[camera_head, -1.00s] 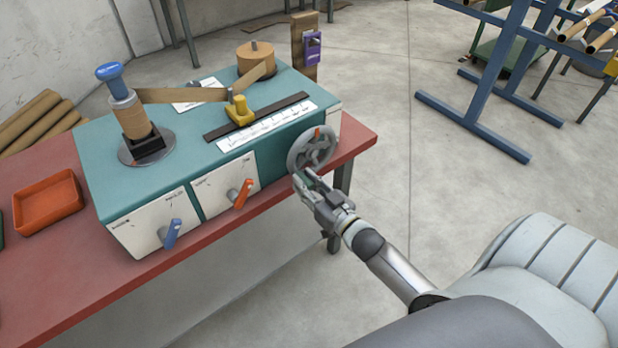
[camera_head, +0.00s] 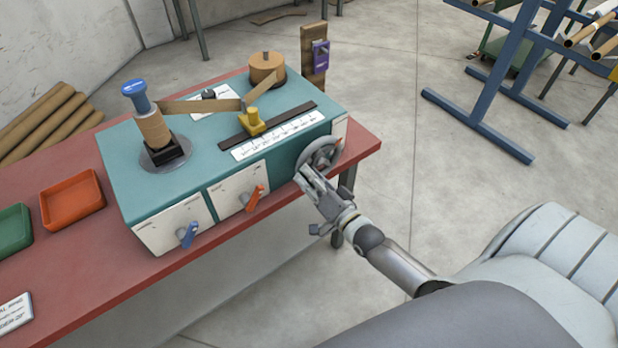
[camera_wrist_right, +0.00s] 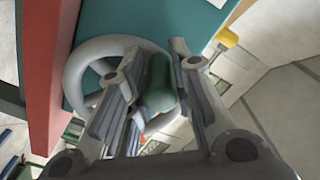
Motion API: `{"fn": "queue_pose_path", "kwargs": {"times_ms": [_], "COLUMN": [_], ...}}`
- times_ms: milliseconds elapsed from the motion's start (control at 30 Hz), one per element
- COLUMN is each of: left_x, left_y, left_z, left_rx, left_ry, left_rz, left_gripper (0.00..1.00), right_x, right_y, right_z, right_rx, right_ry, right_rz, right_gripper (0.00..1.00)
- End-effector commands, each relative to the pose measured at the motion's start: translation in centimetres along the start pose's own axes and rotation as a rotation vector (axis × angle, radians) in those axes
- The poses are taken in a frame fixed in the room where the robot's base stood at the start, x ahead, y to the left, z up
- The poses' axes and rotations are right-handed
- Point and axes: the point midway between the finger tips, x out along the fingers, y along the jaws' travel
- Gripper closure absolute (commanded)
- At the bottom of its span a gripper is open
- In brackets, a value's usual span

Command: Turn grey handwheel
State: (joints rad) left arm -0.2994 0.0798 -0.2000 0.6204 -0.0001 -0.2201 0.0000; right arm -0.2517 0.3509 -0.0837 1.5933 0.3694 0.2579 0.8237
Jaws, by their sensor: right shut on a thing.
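The grey handwheel (camera_head: 327,148) sits on the right end of the front of the teal winder (camera_head: 290,150). In the head view my right gripper (camera_head: 308,175) is at the wheel's lower left edge and covers part of it. In the right wrist view the wheel's round rim (camera_wrist_right: 78,65) shows behind the fingers. A dark green handle (camera_wrist_right: 160,85) stands out between the fingers of my right gripper (camera_wrist_right: 150,65), which is shut on it. My left gripper is not in view.
The red bench (camera_head: 130,275) carries an orange tray (camera_head: 72,198) and a green tray (camera_head: 13,230). A blue lever (camera_head: 188,235) and an orange lever (camera_head: 254,198) are on the winder's front panels. The floor right of the bench is clear up to a blue rack (camera_head: 480,120).

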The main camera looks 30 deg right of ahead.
Motion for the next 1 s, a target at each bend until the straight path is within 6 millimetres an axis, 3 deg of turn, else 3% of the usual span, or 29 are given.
{"fn": "queue_pose_path", "kwargs": {"times_ms": [700,733,900,1000], "left_x": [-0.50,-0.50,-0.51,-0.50], "left_y": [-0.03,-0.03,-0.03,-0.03], "left_z": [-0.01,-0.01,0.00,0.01], "left_rx": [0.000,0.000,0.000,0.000], "left_ry": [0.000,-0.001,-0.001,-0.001], "left_rz": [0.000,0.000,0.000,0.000], "left_gripper": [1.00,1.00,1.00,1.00], "right_x": [0.04,0.04,0.03,0.03], "right_y": [-0.35,-0.35,-0.34,-0.33], "right_z": [-0.57,-0.58,-0.54,-0.52], "right_rx": [0.079,0.078,0.078,0.078], "right_ry": [0.003,0.003,0.002,0.002], "right_rz": [-0.002,-0.002,-0.001,-0.001], "right_gripper": [1.00,0.77,0.56,0.56]}}
